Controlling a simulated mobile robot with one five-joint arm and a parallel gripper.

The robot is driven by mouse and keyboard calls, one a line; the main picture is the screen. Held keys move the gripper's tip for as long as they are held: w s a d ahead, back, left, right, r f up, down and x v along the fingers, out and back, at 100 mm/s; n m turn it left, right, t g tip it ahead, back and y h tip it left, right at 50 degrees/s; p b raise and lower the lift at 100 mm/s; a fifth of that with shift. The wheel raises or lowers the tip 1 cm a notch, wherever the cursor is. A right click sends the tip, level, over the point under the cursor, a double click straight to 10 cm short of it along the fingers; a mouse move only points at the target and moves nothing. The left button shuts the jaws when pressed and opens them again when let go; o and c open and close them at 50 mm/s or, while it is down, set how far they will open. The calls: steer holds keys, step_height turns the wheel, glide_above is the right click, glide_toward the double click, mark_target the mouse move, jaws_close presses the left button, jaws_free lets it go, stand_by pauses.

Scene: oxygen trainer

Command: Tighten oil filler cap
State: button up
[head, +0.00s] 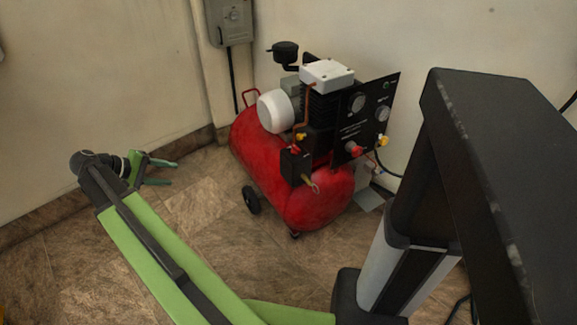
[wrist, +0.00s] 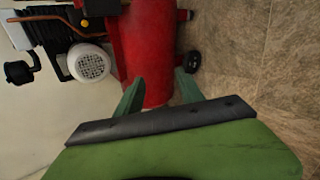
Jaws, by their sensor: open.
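A red air compressor (head: 262,150) stands on the floor in the middle of the head view; its red tank (wrist: 140,60) also shows in the wrist view. I cannot make out the oil filler cap for certain; a small yellow part (wrist: 85,23) shows near the pump in the wrist view. My gripper (head: 172,173) is open and empty, left of the compressor and apart from it in the head view. In the wrist view its two green fingers (wrist: 158,92) point toward the tank, with nothing between them but the view of the tank.
A black gauge panel (head: 366,118) with knobs is on the compressor's right side. A black wheel (head: 251,200) stands at its lower left. A grey wall box (head: 229,22) hangs behind. Tiled floor (head: 205,205) between my gripper and the compressor is clear.

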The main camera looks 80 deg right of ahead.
steer(key=s+d+f+m+g+b, duration=0.2)
steer(key=s+d+g+b, duration=0.15)
steer(key=s+d, duration=0.3)
steer(key=s+d+f+m+g+b, duration=0.1)
steer(key=s+d+m+g+b, duration=0.1)
steer(key=s+d+b, duration=0.4)
steer(key=m+g+y+b, duration=0.2)
steer(key=m+g, duration=0.1)
steer(key=g, duration=0.2)
glide_toward(297, 137)
steer(key=x, duration=0.9)
steer(key=shift+s, duration=0.2)
steer(key=shift+c, duration=0.3)
